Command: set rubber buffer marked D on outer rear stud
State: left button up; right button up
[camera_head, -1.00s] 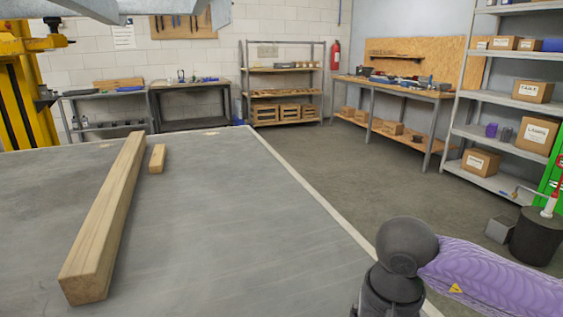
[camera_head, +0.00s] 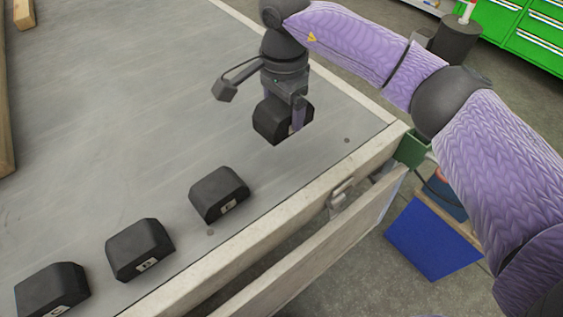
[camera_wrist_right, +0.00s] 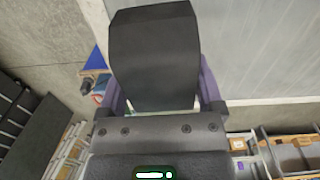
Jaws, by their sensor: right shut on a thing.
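My right gripper (camera_head: 290,122) is shut on a black rubber buffer (camera_head: 270,120) near the right edge of the grey trailer bed (camera_head: 130,110). The buffer also fills the space between the fingers in the right wrist view (camera_wrist_right: 155,60). No letter shows on it, and I cannot tell whether it touches the bed. Three more black buffers sit in a row along the near edge: one right (camera_head: 219,193), one in the middle (camera_head: 140,249), one left (camera_head: 52,290). Their pale labels are too small to read surely. I cannot make out a stud. My left gripper is out of view.
Small dark spots mark the bed beside the row (camera_head: 210,232) and near the right corner (camera_head: 347,140). A pale side rail (camera_head: 290,210) borders the bed. A blue bin (camera_head: 432,238) stands on the floor beyond it. The bed's middle is clear; wooden beams lie far left.

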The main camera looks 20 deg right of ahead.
aim_at(283, 158)
jog(key=shift+r, duration=0.2)
notch_tip(283, 158, down, 10)
jog(key=b, duration=0.4)
jog(key=shift+r, duration=0.2)
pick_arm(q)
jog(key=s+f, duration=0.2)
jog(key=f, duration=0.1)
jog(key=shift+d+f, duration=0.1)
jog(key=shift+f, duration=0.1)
pick_arm(e)
jog(key=shift+f, duration=0.2)
jog(key=o, duration=1.1)
jog(key=shift+f, duration=0.1)
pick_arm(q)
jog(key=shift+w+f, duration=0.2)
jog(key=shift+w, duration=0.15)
pick_arm(e)
jog(key=shift+o, duration=0.9)
jog(key=shift+s, duration=0.1)
